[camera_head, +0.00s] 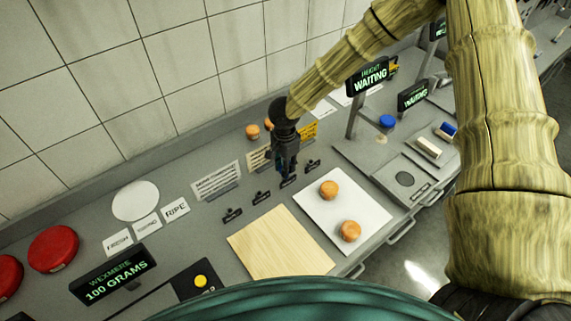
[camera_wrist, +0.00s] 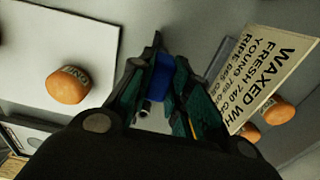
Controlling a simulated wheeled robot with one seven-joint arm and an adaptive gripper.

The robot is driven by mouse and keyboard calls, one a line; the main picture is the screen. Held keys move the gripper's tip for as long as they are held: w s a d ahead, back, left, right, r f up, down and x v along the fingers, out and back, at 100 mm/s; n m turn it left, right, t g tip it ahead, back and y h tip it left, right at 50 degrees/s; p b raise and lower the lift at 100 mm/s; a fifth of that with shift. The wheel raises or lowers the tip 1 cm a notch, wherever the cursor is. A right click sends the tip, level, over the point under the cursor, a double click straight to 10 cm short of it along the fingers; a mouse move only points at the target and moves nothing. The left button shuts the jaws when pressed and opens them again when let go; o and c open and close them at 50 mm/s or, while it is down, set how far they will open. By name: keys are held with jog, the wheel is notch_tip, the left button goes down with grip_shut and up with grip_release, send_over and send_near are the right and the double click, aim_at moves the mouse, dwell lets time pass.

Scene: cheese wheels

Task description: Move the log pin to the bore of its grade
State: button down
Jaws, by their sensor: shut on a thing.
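My gripper (camera_head: 287,172) points down over the grey bench in the head view, at the row of small black labelled blocks. In the wrist view my gripper (camera_wrist: 166,80) is shut on a blue piece (camera_wrist: 161,76), which looks like the log pin. A small shiny metal end (camera_wrist: 145,107) shows below it between the fingers. Black blocks (camera_head: 232,214), (camera_head: 262,197) and (camera_head: 312,165) stand in a row; another block (camera_head: 289,182) is right under my fingertips. Their lettering and bores are too small to read. I cannot tell whether the pin sits in a bore or hangs above one.
A white board (camera_head: 311,207) with two orange cheeses (camera_head: 329,189) and a wooden board (camera_head: 281,246) lie in front. Cards reading FRESH, YOUNG and RIPE (camera_head: 176,209) lie left. A waxed-wheel weight sign (camera_wrist: 262,70) stands close to my gripper, with orange cheeses (camera_wrist: 279,111) beyond.

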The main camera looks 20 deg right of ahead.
jog(key=shift+f, duration=0.95)
jog(key=c, duration=1.3)
grip_release()
jog(key=shift+o, duration=0.2)
jog(key=shift+r, duration=0.15)
notch_tip(320, 180, up, 12)
